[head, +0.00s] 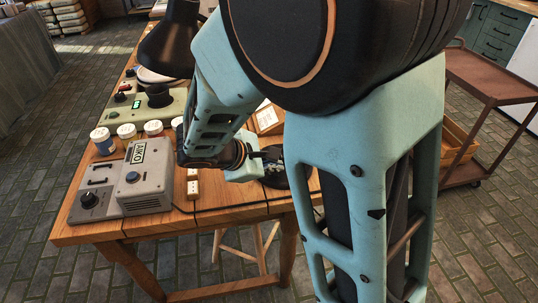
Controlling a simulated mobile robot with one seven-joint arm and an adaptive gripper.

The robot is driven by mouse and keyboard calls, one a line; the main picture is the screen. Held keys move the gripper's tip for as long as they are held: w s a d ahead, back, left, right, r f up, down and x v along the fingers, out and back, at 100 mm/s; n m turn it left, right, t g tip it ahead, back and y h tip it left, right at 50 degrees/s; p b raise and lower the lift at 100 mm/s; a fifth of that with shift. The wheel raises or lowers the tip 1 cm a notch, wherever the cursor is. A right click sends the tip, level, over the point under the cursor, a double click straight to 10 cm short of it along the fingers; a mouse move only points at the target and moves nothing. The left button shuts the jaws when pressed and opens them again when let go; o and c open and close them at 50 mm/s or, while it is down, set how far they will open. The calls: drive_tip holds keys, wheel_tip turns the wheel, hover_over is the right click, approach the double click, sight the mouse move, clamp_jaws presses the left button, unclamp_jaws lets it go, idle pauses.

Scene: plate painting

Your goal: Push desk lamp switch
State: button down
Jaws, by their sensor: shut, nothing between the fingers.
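The desk lamp's black shade (170,45) hangs over the far part of the wooden table. Its arm is hidden behind my arm. A dark round base (298,181), apparently the lamp's, sits near the table's right edge, partly covered by my arm. Its switch cannot be made out. My gripper (272,164) is shut and empty, held low over this base with its fingers pointing right. I cannot tell whether the fingertips touch the base.
On the table (95,233) stand a grey box marked AIKO (146,180), a grey unit with a knob (92,192), several small jars (103,141), a green device (125,112) and a white power strip (193,188). A stool (258,243) stands below. A brown cart (492,77) is at right.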

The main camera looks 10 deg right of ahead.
sight(275, 176)
wheel_tip(275, 176, up, 6)
drive_tip(key=p, duration=0.5)
idle(0.5)
